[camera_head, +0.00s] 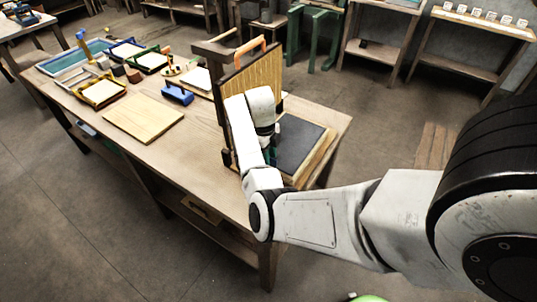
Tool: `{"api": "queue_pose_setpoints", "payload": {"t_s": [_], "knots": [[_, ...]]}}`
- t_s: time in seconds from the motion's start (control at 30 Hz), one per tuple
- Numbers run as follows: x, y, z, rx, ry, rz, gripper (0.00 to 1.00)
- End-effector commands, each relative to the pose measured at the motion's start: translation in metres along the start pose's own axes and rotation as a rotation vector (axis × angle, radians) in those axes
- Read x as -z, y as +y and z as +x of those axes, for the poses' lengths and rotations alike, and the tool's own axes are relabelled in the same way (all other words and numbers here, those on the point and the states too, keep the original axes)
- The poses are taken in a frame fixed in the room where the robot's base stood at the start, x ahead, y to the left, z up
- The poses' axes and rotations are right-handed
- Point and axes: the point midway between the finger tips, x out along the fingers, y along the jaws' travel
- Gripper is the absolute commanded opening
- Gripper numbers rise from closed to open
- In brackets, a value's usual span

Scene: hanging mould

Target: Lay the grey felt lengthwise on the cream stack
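A dark grey flat sheet, which looks like the grey felt (299,138), lies at the right end of the workbench. It rests on a pale cream and wood-coloured layered base (318,163), seen along its right and front edges; I cannot tell if this is all the cream stack. The left part of the sheet is hidden by my white arm. My gripper (270,156) is at the sheet's left side, mostly hidden behind my wrist, with only a little dark green showing. I cannot see its fingertips or whether it touches or holds the felt.
A hinged mould (250,74) with a ribbed tan face and an orange handle stands tilted up just behind my wrist. A bare wooden board (143,118), a blue tool (177,94) and several framed trays occupy the bench to the left. The bench's front strip (190,168) is clear.

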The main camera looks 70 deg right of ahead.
Motion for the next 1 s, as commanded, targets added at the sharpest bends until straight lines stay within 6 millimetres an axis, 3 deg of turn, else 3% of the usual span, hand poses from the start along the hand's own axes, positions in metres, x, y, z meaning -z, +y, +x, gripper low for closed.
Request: {"api": "queue_pose_setpoints", "payload": {"t_s": [0.27,0.7,1.0], "knots": [[-0.002,-0.001,-0.02,0.003,-0.004,0.001,0.33],[-0.001,0.001,-0.107,0.0,-0.003,0.0,0.33],[0.0,0.0,-0.123,0.0,0.0,-0.001,0.33]]}}
